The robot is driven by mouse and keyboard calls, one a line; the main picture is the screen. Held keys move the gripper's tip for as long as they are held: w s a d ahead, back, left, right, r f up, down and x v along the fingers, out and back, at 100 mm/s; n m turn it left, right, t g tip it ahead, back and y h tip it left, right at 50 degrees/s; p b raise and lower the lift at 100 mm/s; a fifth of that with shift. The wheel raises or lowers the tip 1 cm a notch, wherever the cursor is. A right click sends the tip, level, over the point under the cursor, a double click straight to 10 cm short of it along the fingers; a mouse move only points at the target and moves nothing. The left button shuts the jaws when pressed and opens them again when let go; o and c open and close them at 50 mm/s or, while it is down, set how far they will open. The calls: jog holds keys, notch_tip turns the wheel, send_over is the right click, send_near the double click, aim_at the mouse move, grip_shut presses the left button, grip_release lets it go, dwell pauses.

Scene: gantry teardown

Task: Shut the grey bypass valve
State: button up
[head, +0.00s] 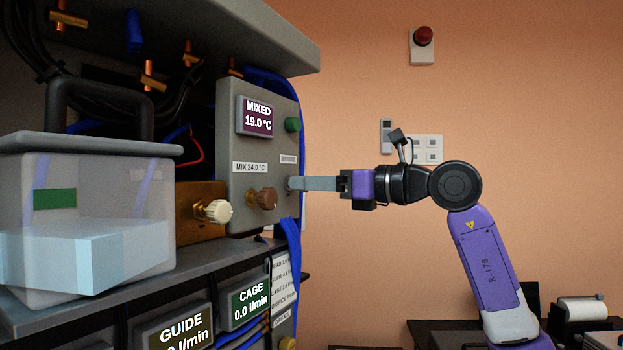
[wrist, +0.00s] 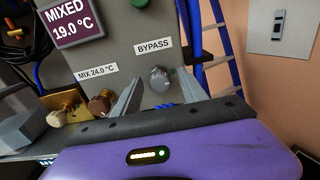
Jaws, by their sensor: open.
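The grey bypass valve (wrist: 160,79) is a round knob on the grey panel, just under the BYPASS label (wrist: 154,47) in the wrist view. My gripper (wrist: 166,92) is open, with one finger on each side of the knob in that view. I cannot tell whether the fingers touch it. In the head view my gripper (head: 291,184) reaches the panel's right part from the right, and its fingers hide the grey knob. A brown knob (wrist: 102,102) is left of my left finger; it also shows in the head view (head: 262,199).
The panel display (head: 258,115) reads MIXED 19.0 °C, and a label reads MIX 24.0 °C. A green button (head: 292,125) and blue hoses (head: 291,240) are near the panel. A cream knob (head: 214,211) and a lidded clear box (head: 85,220) stand left.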

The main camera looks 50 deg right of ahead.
jog(key=shift+w+a, duration=0.1)
jog(key=shift+w, duration=0.05)
grip_shut()
dwell(0.4)
jog(key=shift+d+f+m+p, duration=0.15)
jog(key=shift+m+p, duration=2.15)
jog(key=shift+m, duration=2.2)
jog(key=shift+d+r+m+p, duration=0.1)
jog(key=shift+m+p, duration=2.15)
jog(key=shift+m, duration=2.25)
jog(key=shift+f, duration=0.1)
